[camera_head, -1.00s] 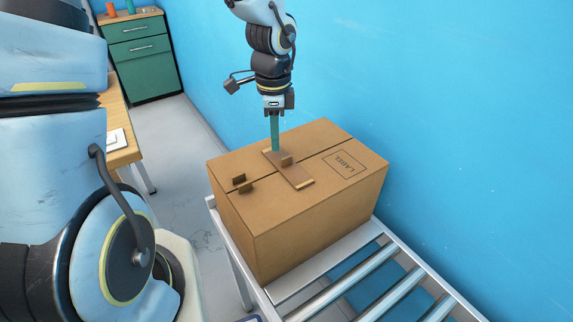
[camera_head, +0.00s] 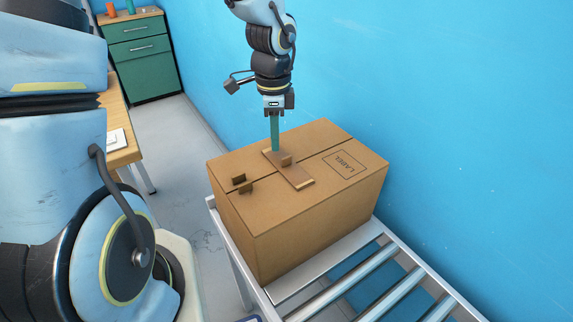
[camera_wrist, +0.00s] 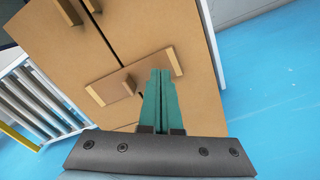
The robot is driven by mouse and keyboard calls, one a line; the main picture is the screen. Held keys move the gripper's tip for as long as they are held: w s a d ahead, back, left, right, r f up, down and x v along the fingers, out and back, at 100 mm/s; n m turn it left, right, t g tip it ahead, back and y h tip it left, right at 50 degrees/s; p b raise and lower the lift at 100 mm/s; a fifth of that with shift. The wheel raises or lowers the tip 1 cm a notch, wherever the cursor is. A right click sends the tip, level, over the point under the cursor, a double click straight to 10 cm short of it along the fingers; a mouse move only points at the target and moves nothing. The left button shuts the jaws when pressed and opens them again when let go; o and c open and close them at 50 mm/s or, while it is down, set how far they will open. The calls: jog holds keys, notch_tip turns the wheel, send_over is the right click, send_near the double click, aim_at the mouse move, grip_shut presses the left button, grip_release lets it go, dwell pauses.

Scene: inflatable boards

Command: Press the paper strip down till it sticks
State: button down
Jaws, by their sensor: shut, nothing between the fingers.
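The paper strip (camera_head: 295,175) is a brown band with paler ends and a small upright tab. It lies across the seam on top of the cardboard box (camera_head: 310,225). In the wrist view the strip (camera_wrist: 110,80) runs slantwise over the seam. My gripper (camera_head: 275,150) points straight down with its teal fingers closed and empty. Its tips are at the far-left part of the strip, touching or very near it; contact is hard to tell. In the wrist view the fingers (camera_wrist: 160,75) hide part of the strip.
Two small brown tabs (camera_head: 242,184) stand by the seam at the box's left end. A printed label (camera_head: 345,164) is on the right of the top. The box stands on a metal roller conveyor (camera_head: 362,290). A blue wall (camera_head: 450,110) rises behind.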

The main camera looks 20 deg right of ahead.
jog(key=shift+f+b, duration=0.65)
jog(key=shift+f, duration=0.2)
dwell(0.3)
jog(key=shift+r, duration=0.1)
dwell(0.4)
jog(key=shift+r+p, duration=2.95)
